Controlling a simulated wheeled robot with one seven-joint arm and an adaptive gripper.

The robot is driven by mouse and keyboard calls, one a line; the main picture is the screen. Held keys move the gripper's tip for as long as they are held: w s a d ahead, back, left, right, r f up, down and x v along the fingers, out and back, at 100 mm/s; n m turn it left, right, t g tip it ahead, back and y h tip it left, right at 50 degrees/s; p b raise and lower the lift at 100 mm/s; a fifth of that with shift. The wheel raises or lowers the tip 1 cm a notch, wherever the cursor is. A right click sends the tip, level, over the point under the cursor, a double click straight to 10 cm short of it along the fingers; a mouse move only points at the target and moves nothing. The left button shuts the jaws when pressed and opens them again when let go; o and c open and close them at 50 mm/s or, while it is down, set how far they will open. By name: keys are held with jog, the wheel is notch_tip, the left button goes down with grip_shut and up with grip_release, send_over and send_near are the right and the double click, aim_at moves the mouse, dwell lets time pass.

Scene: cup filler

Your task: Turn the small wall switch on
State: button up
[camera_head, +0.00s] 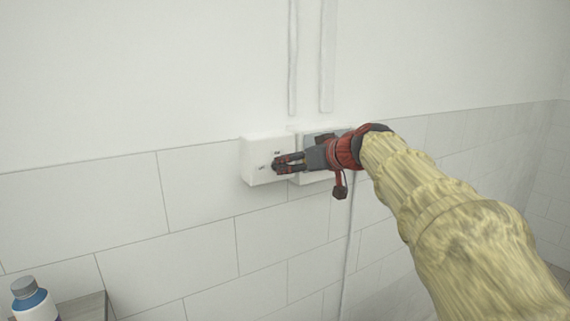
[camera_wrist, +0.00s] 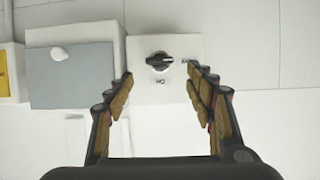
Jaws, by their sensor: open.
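The small wall switch is a black rotary knob (camera_wrist: 159,61) on a square white box (camera_wrist: 145,93). In the wrist view the knob lies between and slightly beyond my fingertips, with small dark markings beside and below it. The white box (camera_head: 256,160) also shows on the wall in the head view, where my fingers largely cover the knob. My gripper (camera_head: 276,164) is in front of the box, reaching in from the right. In the wrist view my gripper (camera_wrist: 160,78) is open, with one finger on each side of the knob. Contact with the knob cannot be told.
A second white box with a grey panel (camera_wrist: 70,78) and a white knob (camera_wrist: 59,54) stands beside the switch box. A yellow label (camera_wrist: 4,72) shows at the left edge. Conduits (camera_head: 327,60) run up the wall.

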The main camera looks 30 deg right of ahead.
aim_at(282, 165)
jog(key=p+x, duration=0.1)
jog(key=x, duration=0.4)
jog(key=shift+w+f, duration=0.1)
jog(key=shift+w, duration=0.25)
jog(key=shift+c, duration=1.4)
jog(key=c, duration=0.9)
